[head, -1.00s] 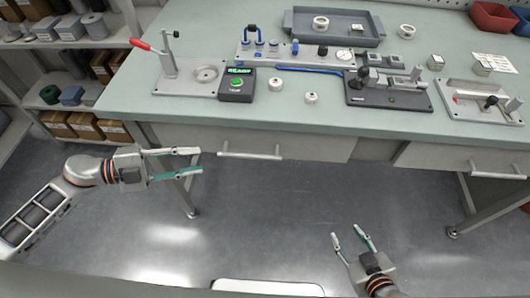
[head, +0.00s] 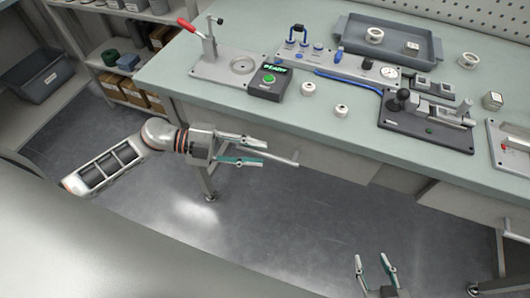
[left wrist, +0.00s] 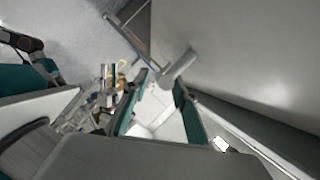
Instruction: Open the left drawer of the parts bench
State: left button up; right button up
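The left drawer (head: 335,168) of the parts bench has a pale front under the worktop, and it looks shut. Its silver bar handle (head: 285,157) is partly hidden behind my left gripper (head: 266,153) in the head view. My left gripper is open, with its fingers at the handle's left part. In the left wrist view, the handle (left wrist: 178,69) shows just beyond the fingertips of my left gripper (left wrist: 163,82), which are apart. I cannot tell whether they touch it. My right gripper (head: 375,260) is open and empty, low in the head view.
The green worktop (head: 230,120) carries a lever press (head: 209,45), a green-button box (head: 268,83), white caps (head: 341,110), a dark fixture (head: 425,125) and a grey tray (head: 360,38). Shelves with cartons (head: 135,92) stand at left. The floor before the bench is clear.

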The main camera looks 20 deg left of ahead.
pick_arm(q)
jog(key=shift+x, duration=1.45)
pick_arm(e)
jog(key=shift+d, duration=0.1)
pick_arm(q)
grip_shut()
pick_arm(e)
jog(key=shift+r, duration=0.1)
